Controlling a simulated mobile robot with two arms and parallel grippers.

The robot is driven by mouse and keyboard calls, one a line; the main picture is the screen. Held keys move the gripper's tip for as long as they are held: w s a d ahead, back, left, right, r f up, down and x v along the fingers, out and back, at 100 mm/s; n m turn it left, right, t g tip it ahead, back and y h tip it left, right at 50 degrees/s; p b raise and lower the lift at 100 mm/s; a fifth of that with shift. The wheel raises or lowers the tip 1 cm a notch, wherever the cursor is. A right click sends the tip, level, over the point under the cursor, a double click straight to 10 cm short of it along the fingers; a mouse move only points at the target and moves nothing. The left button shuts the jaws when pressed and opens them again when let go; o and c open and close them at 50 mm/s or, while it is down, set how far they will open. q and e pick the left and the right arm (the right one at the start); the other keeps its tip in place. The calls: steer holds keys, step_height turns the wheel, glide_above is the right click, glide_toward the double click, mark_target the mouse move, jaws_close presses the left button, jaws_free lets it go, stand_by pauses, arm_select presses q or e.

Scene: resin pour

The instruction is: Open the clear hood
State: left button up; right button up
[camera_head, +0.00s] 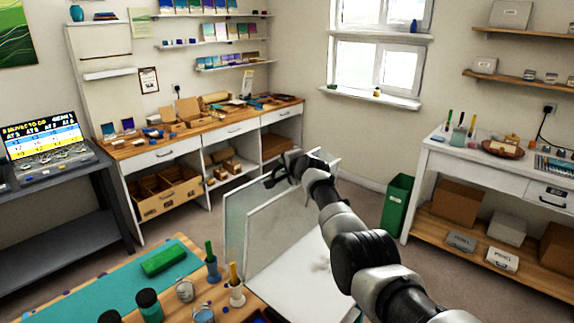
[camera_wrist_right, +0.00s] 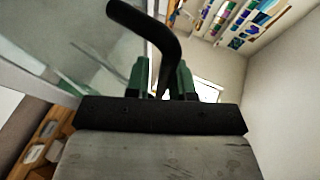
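The clear hood (camera_head: 240,220) stands at the middle of the head view, its see-through panels upright above a white base (camera_head: 300,285). My right arm reaches in from the lower right, and my right gripper (camera_head: 283,172) is at the top edge of the panels. In the right wrist view, a curved black handle (camera_wrist_right: 152,30) passes between the green fingers of my right gripper (camera_wrist_right: 162,72). The fingers are close together around it; their exact contact is partly hidden. A clear panel (camera_wrist_right: 85,45) shows to the left there. My left gripper is not in view.
A work table with a teal mat (camera_head: 105,285), a green block (camera_head: 163,257), jars and cups stands left of the hood. A wooden-topped bench (camera_head: 225,127) is behind. A green bin (camera_head: 396,205) and white side table (camera_head: 480,160) stand right. Floor lies between.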

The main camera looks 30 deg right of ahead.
steer(key=shift+o, duration=1.1)
steer(key=shift+s+r, duration=0.15)
steer(key=shift+p+v, duration=0.65)
steer(key=shift+v, duration=0.5)
steer(key=b+v, duration=0.1)
steer(key=v, duration=0.7)
